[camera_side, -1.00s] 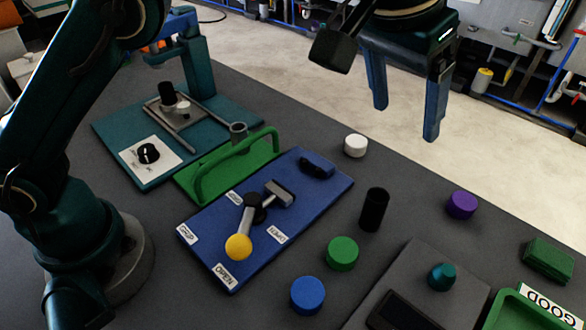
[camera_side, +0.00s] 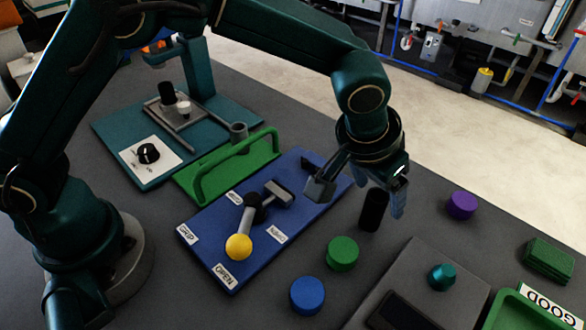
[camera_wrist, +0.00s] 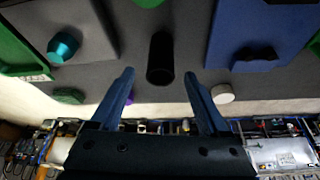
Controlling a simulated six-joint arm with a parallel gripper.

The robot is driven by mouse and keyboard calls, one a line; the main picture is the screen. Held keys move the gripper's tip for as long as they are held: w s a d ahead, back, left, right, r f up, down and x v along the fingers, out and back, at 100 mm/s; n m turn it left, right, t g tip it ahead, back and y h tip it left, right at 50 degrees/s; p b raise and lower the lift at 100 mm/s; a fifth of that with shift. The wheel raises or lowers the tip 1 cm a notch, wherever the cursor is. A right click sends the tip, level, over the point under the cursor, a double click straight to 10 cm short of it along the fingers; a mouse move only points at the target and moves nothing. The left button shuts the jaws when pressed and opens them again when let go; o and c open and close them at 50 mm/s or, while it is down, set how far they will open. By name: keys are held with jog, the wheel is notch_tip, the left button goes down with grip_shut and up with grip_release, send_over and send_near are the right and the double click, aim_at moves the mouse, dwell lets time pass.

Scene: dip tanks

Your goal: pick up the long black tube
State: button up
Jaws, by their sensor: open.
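The long black tube (camera_side: 374,210) stands upright on the dark grey table, just right of the blue board. My gripper (camera_side: 380,210) is low over the tube in the side view, and its fingers partly overlap the tube's upper part there. In the wrist view the tube (camera_wrist: 160,60) shows ahead of and between the two blue fingers of my gripper (camera_wrist: 158,75), with clear space on both sides. The gripper is open and holds nothing. I cannot tell whether a finger touches the tube.
A green disc (camera_side: 342,253), a blue disc (camera_side: 307,295) and a purple disc (camera_side: 461,205) stand near the tube. The blue board (camera_side: 215,225) carries a yellow-knobbed lever (camera_side: 238,247). A grey plate with a teal cone (camera_side: 441,277) lies to the right. A white disc (camera_wrist: 222,94) shows in the wrist view.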

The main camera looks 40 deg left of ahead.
jog(key=shift+x, duration=2.65)
grip_shut()
